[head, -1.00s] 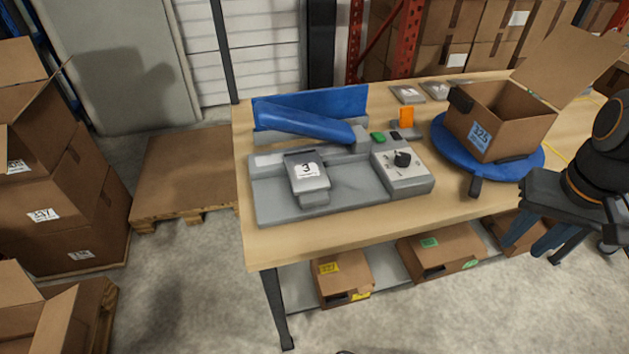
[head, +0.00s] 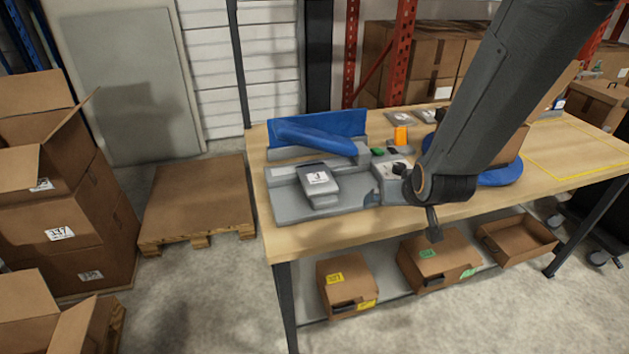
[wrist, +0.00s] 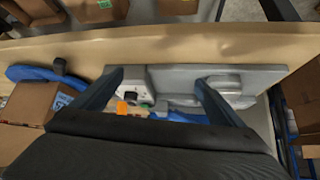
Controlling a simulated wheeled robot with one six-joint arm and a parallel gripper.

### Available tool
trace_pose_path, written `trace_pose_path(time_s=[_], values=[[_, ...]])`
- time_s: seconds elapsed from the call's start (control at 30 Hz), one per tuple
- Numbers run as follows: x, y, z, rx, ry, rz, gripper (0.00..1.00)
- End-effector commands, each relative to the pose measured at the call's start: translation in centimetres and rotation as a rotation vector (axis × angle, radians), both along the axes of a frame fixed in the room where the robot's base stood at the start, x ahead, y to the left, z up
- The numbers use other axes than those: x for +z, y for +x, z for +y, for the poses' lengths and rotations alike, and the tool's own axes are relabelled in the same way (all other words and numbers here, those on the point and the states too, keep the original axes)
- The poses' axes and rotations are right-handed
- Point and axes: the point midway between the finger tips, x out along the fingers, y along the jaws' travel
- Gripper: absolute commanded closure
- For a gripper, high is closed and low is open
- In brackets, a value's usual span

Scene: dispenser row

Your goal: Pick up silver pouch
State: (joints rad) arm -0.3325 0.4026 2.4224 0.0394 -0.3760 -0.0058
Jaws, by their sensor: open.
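The silver pouch (head: 318,180) lies flat on the grey sealer bed, with a white label marked 3. In the wrist view the pouch (wrist: 226,84) shows at the right, partly behind one finger. My gripper (wrist: 157,78) is open and empty, its two dark blue fingers spread above the machine. The gap between them lies over the knob box side and middle of the machine, with the pouch towards the right finger. In the head view my arm hides most of the gripper.
The grey machine (head: 285,203) has a raised blue arm (head: 318,140) behind the pouch. A knob box (head: 390,167) stands right of it. An open carton (wrist: 38,102) sits on a blue turntable (head: 500,177). More pouches (head: 400,117) lie at the table's back.

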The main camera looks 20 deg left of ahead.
Motion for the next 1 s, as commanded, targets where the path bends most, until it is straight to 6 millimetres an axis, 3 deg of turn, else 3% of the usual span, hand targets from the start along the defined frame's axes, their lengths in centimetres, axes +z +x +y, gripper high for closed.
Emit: trace_pose_path(time_s=[0.03, 0.1, 0.2, 0.33, 0.5, 1.0], values=[[-0.9, 0.7, 3.1, 0.046, 0.018, -0.058, 0.08], [-1.3, 1.8, 6.9, 0.097, 0.054, -0.153, 0.08], [-1.5, 2.3, 11.5, 0.159, 0.104, -0.27, 0.08], [-1.5, 2.1, 15.6, 0.214, 0.156, -0.377, 0.08], [-1.3, 1.9, 17.9, 0.242, 0.19, -0.441, 0.08], [-2.7, 5.9, 19.6, 0.242, 0.192, -0.446, 0.08]])
